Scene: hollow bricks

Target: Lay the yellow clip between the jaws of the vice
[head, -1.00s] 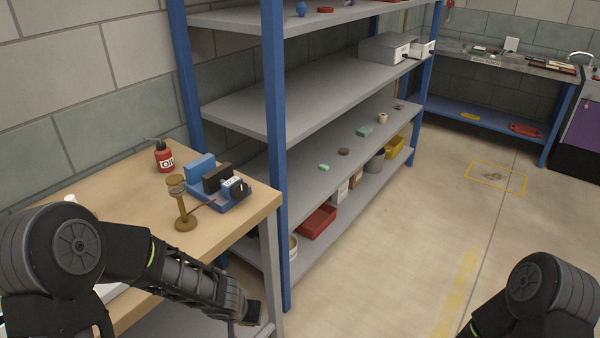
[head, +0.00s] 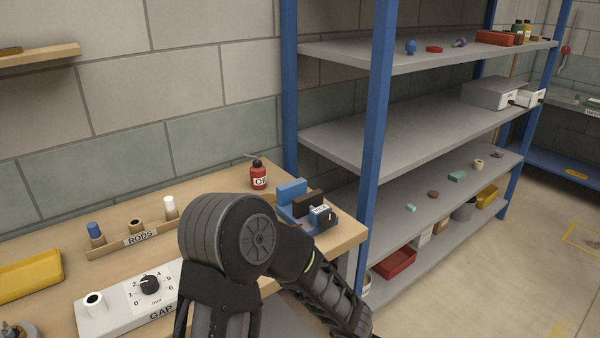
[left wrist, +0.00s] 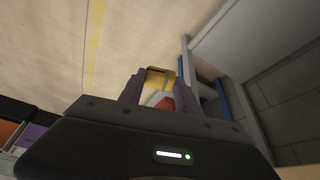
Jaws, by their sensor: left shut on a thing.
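The vice (head: 328,225) stands at the back right corner of the wooden bench in the head view. It has a blue jaw (head: 291,189) and a dark jaw (head: 308,203) with a gap between them; my left arm hides part of its front. My left gripper (left wrist: 160,82) shows in the left wrist view, shut on a yellow piece, the yellow clip (left wrist: 158,76), between its fingertips. Its fingers are out of sight in the head view, where my forearm reaches past the bench's right end. My right gripper is in neither current view.
A red oil can (head: 258,177) stands left of the vice. A rod rack (head: 140,238), a GAP dial block (head: 125,300) and a yellow tray (head: 30,273) are on the bench. A blue-posted shelf (head: 400,140) rises close to the bench's right end.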

